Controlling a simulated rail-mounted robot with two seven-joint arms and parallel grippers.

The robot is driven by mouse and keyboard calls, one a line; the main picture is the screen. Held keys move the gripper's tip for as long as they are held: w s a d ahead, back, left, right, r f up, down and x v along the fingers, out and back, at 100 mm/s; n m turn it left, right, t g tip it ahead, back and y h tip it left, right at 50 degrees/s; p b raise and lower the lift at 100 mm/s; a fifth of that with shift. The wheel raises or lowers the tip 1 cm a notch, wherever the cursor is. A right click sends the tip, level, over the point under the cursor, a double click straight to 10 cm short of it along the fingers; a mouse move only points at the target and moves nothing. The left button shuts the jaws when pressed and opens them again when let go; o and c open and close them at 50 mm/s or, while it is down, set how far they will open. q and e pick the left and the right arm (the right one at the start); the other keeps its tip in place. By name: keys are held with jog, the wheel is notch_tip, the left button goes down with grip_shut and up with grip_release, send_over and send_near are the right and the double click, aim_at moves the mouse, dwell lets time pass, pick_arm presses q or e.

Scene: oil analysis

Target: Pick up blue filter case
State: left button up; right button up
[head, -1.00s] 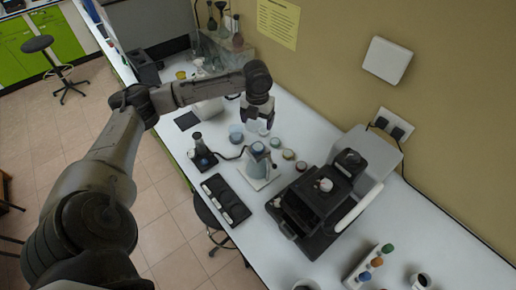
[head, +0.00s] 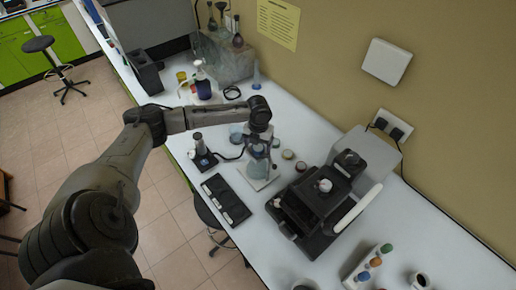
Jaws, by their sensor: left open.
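My left gripper (head: 260,148) is open, pointing down beside and partly in front of a glass vessel with a bluish top (head: 257,167) on a white base. A small pale blue round case (head: 236,138), which looks like the blue filter case, sits on the bench just left of the gripper, partly hidden by my arm. I cannot tell whether the fingers touch anything. My right gripper is not in view.
Small round cases with reddish lids (head: 288,154) lie right of the gripper. A black tray (head: 226,199) and a small black instrument (head: 201,154) are left. A blue-purple bottle (head: 202,85) stands behind.

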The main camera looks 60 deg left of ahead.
pick_arm(q)
jog(key=shift+f, duration=0.75)
jog(key=c, duration=1)
jog(key=shift+r, duration=0.1)
